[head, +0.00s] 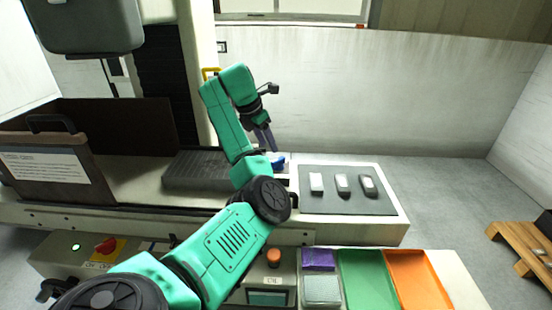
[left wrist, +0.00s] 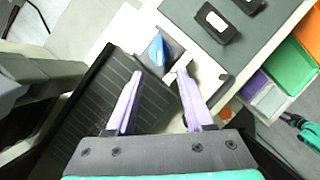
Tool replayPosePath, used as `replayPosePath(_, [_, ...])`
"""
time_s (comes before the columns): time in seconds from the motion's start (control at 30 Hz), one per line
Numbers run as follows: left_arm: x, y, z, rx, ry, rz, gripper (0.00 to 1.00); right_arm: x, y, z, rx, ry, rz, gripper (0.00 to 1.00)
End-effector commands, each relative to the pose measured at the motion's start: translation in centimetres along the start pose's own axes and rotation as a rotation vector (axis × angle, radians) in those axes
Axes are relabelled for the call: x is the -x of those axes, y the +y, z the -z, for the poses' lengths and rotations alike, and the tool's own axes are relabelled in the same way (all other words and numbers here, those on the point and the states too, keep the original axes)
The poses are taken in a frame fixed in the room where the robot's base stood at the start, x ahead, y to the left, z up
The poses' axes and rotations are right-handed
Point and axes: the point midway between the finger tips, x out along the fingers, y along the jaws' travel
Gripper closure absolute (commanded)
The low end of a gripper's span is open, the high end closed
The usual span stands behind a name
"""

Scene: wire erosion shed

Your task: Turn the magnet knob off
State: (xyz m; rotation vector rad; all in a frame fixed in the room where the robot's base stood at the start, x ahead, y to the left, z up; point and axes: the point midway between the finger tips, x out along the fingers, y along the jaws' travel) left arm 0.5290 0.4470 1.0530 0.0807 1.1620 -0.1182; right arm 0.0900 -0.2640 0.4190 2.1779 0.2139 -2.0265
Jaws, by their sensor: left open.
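The magnet knob (head: 278,162) is a small blue handle at the right end of the dark ribbed magnet block (head: 195,170). In the left wrist view, the blue knob (left wrist: 157,51) shows just beyond the fingertips and roughly between them, with a gap on both sides. The ribbed block (left wrist: 100,110) lies below and left of it there. My left gripper (head: 267,140) is above the knob, pointing down, its purple fingers (left wrist: 156,76) apart and empty. My arm hides part of the block's right end in the head view. My right gripper is not in view.
A grey mat (head: 330,205) right of the knob holds three small blocks. In front are a green tray (head: 365,280), an orange tray (head: 422,280) and a panel with a red switch (head: 106,245). A brown-framed guard (head: 45,165) stands at left.

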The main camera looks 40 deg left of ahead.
Motion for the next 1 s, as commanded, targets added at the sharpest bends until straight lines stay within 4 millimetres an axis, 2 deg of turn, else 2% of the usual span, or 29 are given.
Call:
replayPosePath(0.07, [-1.9, -0.3, -0.1, -0.002, 0.005, 0.006, 0.47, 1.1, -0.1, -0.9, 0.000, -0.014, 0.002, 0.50])
replayPosePath(0.13, [-3.7, -0.2, -0.2, -0.002, 0.004, 0.006, 0.47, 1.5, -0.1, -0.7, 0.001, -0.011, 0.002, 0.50])
replayPosePath(0.3, [-6.7, -0.1, -0.2, -0.001, 0.001, 0.003, 0.47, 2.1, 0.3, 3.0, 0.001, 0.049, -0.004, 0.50])
replayPosePath(0.43, [-7.5, -0.1, -0.1, 0.001, 0.000, 0.001, 0.47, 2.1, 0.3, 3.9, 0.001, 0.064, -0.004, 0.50])
replayPosePath(0.6, [-7.5, -0.1, -0.1, 0.001, -0.001, 0.000, 0.47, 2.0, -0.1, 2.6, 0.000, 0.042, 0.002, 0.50])
replayPosePath(0.63, [-7.5, -0.1, -0.1, 0.000, 0.000, 0.000, 0.51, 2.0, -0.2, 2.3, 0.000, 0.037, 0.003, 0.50])
replayPosePath(0.7, [-7.5, -0.1, -0.1, 0.000, 0.000, 0.000, 0.78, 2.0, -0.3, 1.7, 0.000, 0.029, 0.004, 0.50])
replayPosePath(0.77, [-7.5, -0.1, -0.1, 0.000, 0.000, 0.000, 1.00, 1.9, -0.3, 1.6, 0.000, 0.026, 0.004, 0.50])
replayPosePath(1.0, [-7.5, -0.1, -0.1, 0.003, -0.001, -0.001, 1.00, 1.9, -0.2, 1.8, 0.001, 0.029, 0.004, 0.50])
